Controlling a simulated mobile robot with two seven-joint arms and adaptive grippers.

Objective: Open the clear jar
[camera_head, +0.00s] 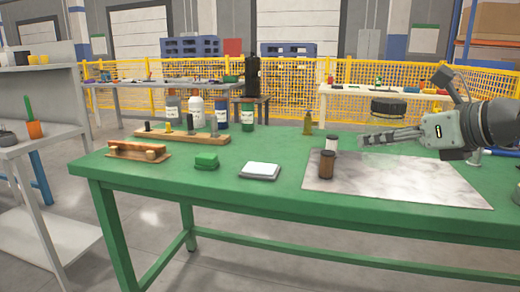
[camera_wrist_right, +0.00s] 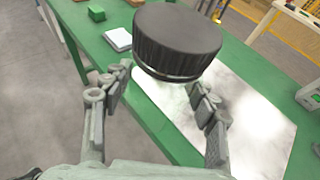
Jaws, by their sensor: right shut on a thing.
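The clear jar is hardly visible because it is see-through; a faint part of its body shows in the wrist view (camera_wrist_right: 165,92). Its wide black ribbed lid (camera_head: 388,107) sits on top, and it looms large in the wrist view (camera_wrist_right: 178,42). My right gripper (camera_head: 364,140) comes in from the right, just below the lid. In the wrist view its two fingers (camera_wrist_right: 160,100) stand apart on either side of the jar body, shut on it. Whether the jar's bottom touches the table cannot be told. My left gripper is in neither view.
A marbled mat (camera_head: 420,185) lies on the green table (camera_head: 230,190). A white pad (camera_head: 260,171), green block (camera_head: 206,161), wooden rack (camera_head: 185,137) and several bottles are further left.

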